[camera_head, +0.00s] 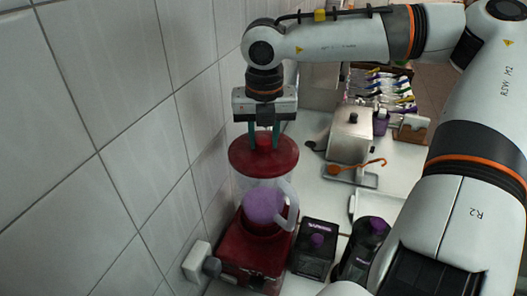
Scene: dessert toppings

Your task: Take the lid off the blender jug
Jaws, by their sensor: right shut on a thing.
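The blender jug (243,186) is clear with a pale handle, and something purple (265,204) shows inside it. It stands on a dark red blender base (235,257). The red round lid (250,160) is at the top of the jug; I cannot tell whether it still touches the rim. My right gripper (264,143) comes down from above and is shut on the lid at its middle. The fingers hide the part they grip. My left gripper is not in view.
A tiled wall (90,180) stands close on the left. A black box (316,245) and a dark bottle (364,246) stand right of the base. A white outlet (196,262) is on the wall.

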